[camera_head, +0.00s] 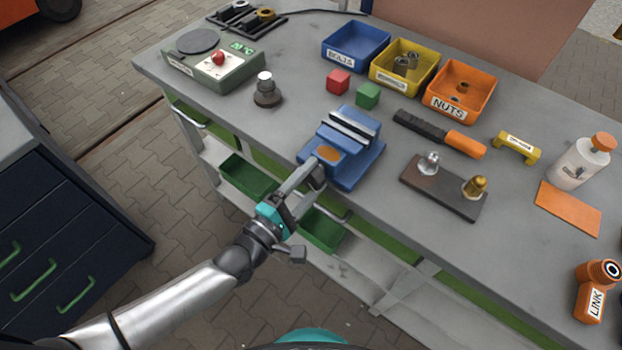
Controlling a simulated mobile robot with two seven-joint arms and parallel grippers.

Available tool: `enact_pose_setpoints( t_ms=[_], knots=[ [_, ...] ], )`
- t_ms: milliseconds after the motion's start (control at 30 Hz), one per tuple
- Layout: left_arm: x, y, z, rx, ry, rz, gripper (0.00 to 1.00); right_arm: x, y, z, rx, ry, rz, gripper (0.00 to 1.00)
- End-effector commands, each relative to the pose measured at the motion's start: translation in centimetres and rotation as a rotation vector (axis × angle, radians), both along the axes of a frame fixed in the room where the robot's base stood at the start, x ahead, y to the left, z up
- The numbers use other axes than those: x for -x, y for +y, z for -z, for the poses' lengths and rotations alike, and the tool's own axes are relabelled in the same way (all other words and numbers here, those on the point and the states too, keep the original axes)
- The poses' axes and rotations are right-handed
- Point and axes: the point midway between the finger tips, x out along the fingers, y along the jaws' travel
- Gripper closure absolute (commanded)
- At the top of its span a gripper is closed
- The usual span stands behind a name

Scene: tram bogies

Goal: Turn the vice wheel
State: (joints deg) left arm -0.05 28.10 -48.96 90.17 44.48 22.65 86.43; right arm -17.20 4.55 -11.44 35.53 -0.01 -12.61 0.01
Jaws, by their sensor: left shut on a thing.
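The blue vice (362,159) stands at the front edge of the grey workbench, with pale jaw plates on top and an orange oval patch on its near block. My left gripper (314,175) reaches in from the lower left to the vice's front end. It is shut on the vice wheel, at the bench's front edge. The wheel is mostly hidden by the gripper, so its shape and angle cannot be told. My right gripper is not in view.
Blue, yellow and orange bins stand behind. Green trays (248,176) hang below.

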Motion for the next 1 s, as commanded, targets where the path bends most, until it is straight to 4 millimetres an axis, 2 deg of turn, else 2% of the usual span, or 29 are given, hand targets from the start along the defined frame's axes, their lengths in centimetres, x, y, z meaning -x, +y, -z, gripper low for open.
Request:
enact_pose_setpoints(
  t_ms=[467, 500, 733, 1000],
  knots=[
    [-0.02, 0.06, 0.00, 0.010, 0.007, -0.001, 0.90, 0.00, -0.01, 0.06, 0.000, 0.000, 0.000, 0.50],
    [-0.02, 0.06, 0.00, 0.009, 0.007, -0.001, 0.31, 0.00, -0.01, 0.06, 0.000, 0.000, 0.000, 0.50],
    [-0.02, 0.05, 0.01, 0.009, 0.007, -0.001, 0.05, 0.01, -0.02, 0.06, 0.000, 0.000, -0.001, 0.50],
    [0.00, 0.02, 0.01, 0.009, 0.006, 0.000, 0.04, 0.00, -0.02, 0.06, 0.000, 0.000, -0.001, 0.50]
  ],
)
